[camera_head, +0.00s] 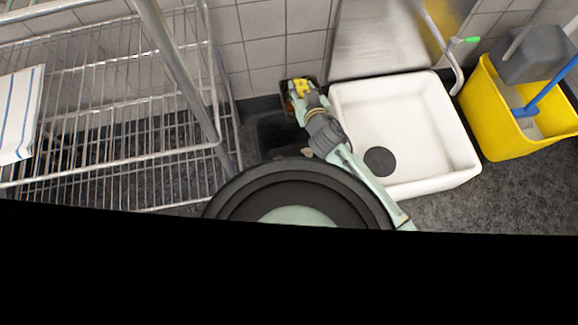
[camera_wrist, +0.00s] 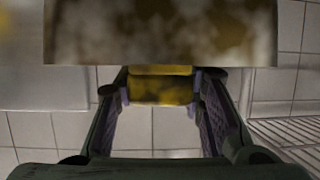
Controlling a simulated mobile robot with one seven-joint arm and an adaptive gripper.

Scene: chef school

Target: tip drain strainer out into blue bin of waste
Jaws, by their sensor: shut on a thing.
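My gripper (camera_head: 307,97) is at the tiled wall, left of the white sink. In the wrist view its fingers (camera_wrist: 160,88) are shut on a yellow part (camera_wrist: 160,90), apparently the strainer's handle. A pale, brown-stained surface (camera_wrist: 160,32) fills the top of the wrist view, blurred and close; it appears to belong to the strainer. In the head view the strainer (camera_head: 287,102) shows only as a dark edge with brown beside my gripper. A dark open bin (camera_head: 268,132) stands on the floor just below and left of my gripper. Its blue colour and contents cannot be made out.
The white sink (camera_head: 450,135), with a dark round drain (camera_head: 380,161), is right of my arm. A yellow mop bucket (camera_head: 500,135) stands farther right. A wire rack (camera_head: 110,125) with a striped cloth (camera_head: 18,115) is close on the left.

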